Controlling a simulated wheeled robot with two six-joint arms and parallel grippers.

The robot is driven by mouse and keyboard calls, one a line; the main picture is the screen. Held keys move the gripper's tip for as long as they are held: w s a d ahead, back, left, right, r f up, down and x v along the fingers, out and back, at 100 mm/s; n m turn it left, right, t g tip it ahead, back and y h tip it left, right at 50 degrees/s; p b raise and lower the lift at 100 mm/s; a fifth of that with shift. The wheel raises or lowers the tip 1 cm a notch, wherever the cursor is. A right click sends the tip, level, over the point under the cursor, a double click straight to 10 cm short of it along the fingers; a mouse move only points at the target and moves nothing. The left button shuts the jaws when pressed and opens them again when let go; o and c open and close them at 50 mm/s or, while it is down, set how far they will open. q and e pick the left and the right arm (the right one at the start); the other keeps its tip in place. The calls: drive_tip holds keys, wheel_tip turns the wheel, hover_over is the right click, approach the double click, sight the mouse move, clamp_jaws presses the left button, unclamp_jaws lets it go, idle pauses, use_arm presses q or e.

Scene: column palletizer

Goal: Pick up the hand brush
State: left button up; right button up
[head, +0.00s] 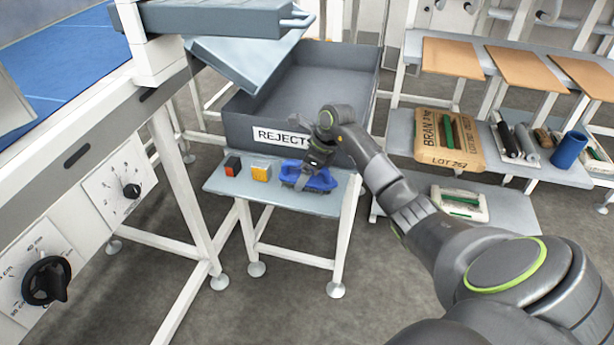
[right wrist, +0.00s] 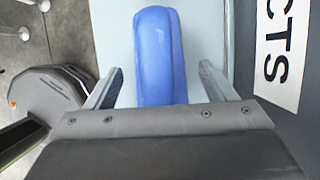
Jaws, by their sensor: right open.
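The hand brush (head: 322,181) has a blue body and dark bristles and lies on a small light-blue side table (head: 230,186), near its right end. In the right wrist view the blue brush (right wrist: 160,55) extends between the two fingers. My right gripper (head: 304,180) is at the brush from above; in the right wrist view the open gripper (right wrist: 162,88) has one finger on each side of the blue body, with visible gaps. The gripper hides part of the brush in the head view. My left gripper is not in view.
The grey REJECTS bin (head: 240,127) rises right behind the table. Shelves at right hold a BRAN sack (head: 430,150) and a blue cylinder (head: 569,150).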

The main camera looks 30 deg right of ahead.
drive_tip(key=c, duration=1.1)
drive_tip(key=shift+r, duration=0.1)
wheel_tip(320, 180, up, 10)
drive_tip(key=shift+f+b, duration=0.1)
drive_tip(key=shift+b, duration=0.3)
